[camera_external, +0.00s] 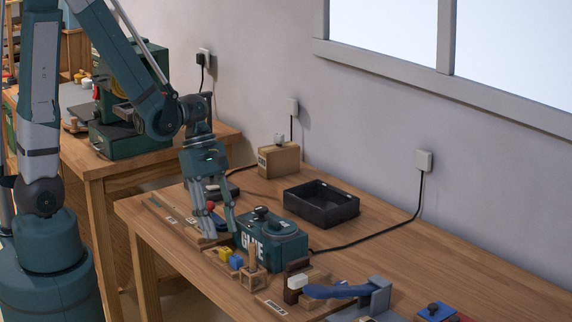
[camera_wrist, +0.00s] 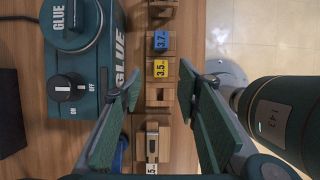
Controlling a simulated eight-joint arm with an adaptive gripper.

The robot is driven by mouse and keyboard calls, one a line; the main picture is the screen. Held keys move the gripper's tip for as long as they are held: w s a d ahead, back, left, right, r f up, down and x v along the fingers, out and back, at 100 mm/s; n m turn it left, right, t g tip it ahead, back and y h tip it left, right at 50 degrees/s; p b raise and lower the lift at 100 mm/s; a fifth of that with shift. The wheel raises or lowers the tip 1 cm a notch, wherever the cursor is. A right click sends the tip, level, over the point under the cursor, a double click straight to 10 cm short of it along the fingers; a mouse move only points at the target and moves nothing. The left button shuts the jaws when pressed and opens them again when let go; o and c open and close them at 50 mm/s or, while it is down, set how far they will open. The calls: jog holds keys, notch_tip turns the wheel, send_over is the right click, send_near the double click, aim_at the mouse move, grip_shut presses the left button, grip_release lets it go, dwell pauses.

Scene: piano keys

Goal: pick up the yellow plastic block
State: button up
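The yellow plastic block (camera_external: 225,254) sits in a wooden rack near the front edge of the workbench, beside a blue block (camera_external: 236,262). In the wrist view the yellow block (camera_wrist: 161,70) is marked "3.5" and lies next to the blue block (camera_wrist: 161,42) marked "3.7". My gripper (camera_external: 221,234) points down above the bench, up and to the left of the yellow block in the external view. In the wrist view my gripper (camera_wrist: 160,82) is open and empty, and its fingers stand on both sides of the rack row. The yellow block shows beyond the fingertips.
A green glue machine (camera_external: 272,240) stands close beside the rack; its knob (camera_wrist: 67,87) shows in the wrist view. A black tray (camera_external: 321,221) lies behind it. A small wooden holder (camera_external: 251,280) and a blue-handled tool (camera_external: 338,291) are to the right.

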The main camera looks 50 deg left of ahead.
aim_at(225, 249)
jog(key=shift+f, duration=0.15)
jog(key=shift+b+x, duration=0.8)
jog(key=shift+x, duration=1.75)
jog(key=shift+d, duration=0.1)
jog(key=shift+c, duration=0.2)
jog(key=c, duration=0.8)
